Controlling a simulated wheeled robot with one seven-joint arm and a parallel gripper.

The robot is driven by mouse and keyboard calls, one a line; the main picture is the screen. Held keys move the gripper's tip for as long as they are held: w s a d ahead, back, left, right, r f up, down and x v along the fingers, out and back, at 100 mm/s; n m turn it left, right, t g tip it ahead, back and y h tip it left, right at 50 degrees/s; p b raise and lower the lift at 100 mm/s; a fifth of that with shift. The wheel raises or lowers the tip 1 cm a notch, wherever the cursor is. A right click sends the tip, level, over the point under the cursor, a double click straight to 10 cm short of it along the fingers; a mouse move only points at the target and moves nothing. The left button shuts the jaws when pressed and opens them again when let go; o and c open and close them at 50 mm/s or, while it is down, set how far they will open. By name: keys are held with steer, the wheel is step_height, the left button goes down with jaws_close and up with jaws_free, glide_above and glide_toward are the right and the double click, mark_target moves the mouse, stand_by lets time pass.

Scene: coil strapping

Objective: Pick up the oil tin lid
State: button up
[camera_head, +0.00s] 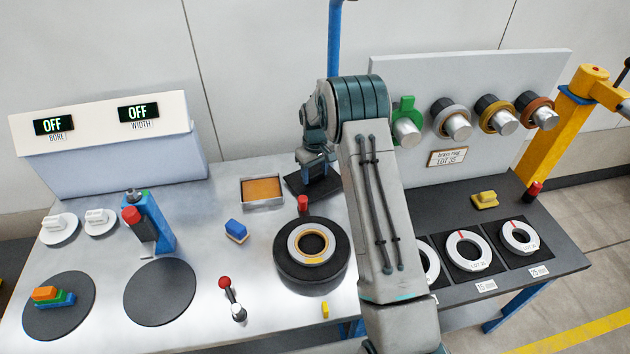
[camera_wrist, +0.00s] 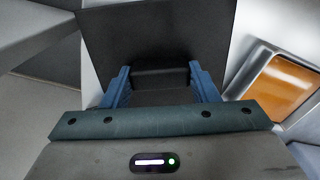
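The oil tin lid appears to be the dark square plate (camera_head: 298,187) beside the open tin, with a raised dark block as its handle. In the wrist view the plate (camera_wrist: 155,30) fills the upper middle. The handle (camera_wrist: 160,76) sits between the two blue fingers of my gripper (camera_wrist: 162,84), with little or no gap at its sides. In the head view my gripper (camera_head: 315,168) points down over the plate and hides part of it. I cannot tell whether the fingers press on the handle or whether the plate is off the table.
The oil tin (camera_head: 262,205), a shallow metal tray with an orange-brown inside, stands just left of the plate and shows in the wrist view (camera_wrist: 255,60). A red-capped post (camera_head: 303,204) and a black round coil stand (camera_head: 312,278) are in front. A blue block (camera_head: 236,231) lies left.

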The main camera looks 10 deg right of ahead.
mark_target(315, 173)
steer(key=shift+c, duration=1.1)
steer(key=shift+r, duration=0.1)
step_height(315, 173, up, 10)
steer(key=b, duration=0.2)
